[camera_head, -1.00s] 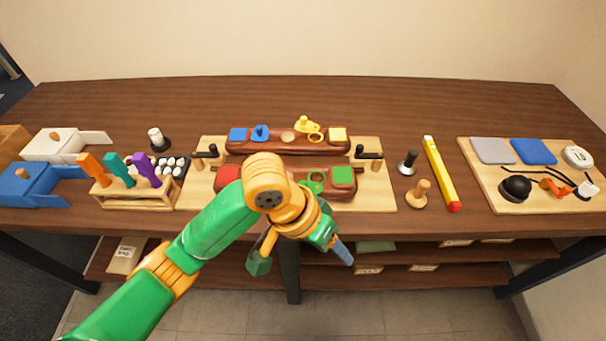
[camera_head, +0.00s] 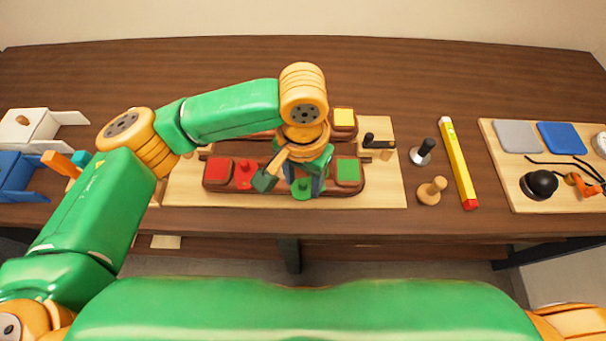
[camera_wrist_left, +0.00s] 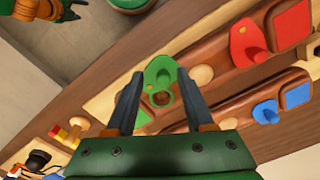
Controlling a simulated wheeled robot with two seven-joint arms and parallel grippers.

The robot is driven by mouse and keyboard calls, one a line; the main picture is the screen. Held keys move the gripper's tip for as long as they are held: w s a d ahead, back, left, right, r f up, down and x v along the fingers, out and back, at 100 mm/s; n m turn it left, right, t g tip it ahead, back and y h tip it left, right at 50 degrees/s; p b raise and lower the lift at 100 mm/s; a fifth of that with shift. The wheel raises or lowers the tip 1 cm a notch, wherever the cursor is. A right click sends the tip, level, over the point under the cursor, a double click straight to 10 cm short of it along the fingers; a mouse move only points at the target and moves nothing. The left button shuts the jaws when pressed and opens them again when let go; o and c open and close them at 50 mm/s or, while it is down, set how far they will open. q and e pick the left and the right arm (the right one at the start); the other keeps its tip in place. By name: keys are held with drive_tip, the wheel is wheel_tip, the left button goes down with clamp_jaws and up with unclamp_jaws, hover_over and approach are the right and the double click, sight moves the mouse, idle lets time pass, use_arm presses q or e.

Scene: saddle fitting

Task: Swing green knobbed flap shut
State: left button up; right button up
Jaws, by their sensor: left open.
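The green knobbed flap (camera_head: 303,190) is on the front brown block (camera_head: 220,184), largely hidden under my left gripper in the head view. In the left wrist view the flap (camera_wrist_left: 160,72) sits to one side of a green ring (camera_wrist_left: 162,99), which is uncovered. My left gripper (camera_head: 292,184) is open over the flap and ring. Its two dark fingers (camera_wrist_left: 162,88) show on either side of them in the wrist view, with nothing held between them. Whether a finger touches the flap I cannot tell.
A red knobbed flap (camera_wrist_left: 248,45) and a wooden disc (camera_wrist_left: 202,76) are on the same block. The rear block carries a blue knobbed flap (camera_wrist_left: 265,110). Black-handled clamps (camera_head: 378,143) stand at the right. A wooden knob (camera_head: 431,190) and yellow bar (camera_head: 458,163) lie farther right.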

use_arm(q)
drive_tip(key=shift+w+f, duration=0.25)
drive_tip(key=shift+f, duration=0.1)
drive_tip(key=shift+w+f, duration=0.2)
drive_tip(key=shift+w, duration=0.2)
drive_tip(key=shift+s+r, duration=0.15)
drive_tip(key=shift+s, duration=0.05)
clamp_jaws()
use_arm(e)
drive_tip(key=shift+w, duration=0.55)
drive_tip(key=shift+r, duration=0.1)
